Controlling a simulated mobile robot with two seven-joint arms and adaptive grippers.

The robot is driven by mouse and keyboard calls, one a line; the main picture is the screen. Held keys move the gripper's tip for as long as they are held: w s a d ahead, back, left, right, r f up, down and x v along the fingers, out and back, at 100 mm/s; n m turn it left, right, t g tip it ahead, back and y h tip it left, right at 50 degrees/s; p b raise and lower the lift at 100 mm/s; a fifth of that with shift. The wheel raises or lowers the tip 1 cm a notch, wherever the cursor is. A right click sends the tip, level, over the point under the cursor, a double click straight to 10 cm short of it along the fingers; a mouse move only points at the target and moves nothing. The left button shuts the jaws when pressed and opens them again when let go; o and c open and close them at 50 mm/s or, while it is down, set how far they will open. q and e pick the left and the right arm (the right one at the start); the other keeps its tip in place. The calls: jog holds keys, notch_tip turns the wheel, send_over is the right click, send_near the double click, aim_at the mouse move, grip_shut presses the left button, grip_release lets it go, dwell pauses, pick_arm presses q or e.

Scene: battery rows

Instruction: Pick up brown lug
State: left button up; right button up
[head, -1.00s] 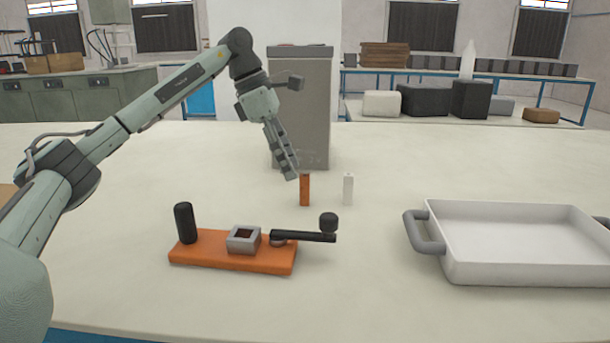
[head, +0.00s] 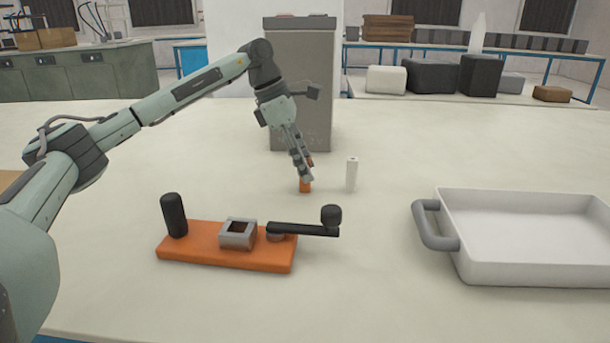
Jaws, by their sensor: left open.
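The brown lug (head: 305,187) stands upright on the table, orange-brown, in front of the grey battery-like box. My left gripper (head: 307,174) is open and comes down over it from above. Its fingers hide most of the lug's upper part, and only the lower end and a bit near the top show. I cannot tell whether the fingers touch it. A white lug (head: 351,175) stands upright just to the right, apart from the gripper. My right gripper is not in view.
The grey box (head: 299,90) stands close behind the lug. An orange fixture (head: 223,252) with a black post, grey square socket and black lever lies in front. A white tray (head: 463,262) with grey handle is at the right. The table between is clear.

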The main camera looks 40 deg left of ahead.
pick_arm(q)
jog(key=shift+f, duration=0.1)
grip_shut()
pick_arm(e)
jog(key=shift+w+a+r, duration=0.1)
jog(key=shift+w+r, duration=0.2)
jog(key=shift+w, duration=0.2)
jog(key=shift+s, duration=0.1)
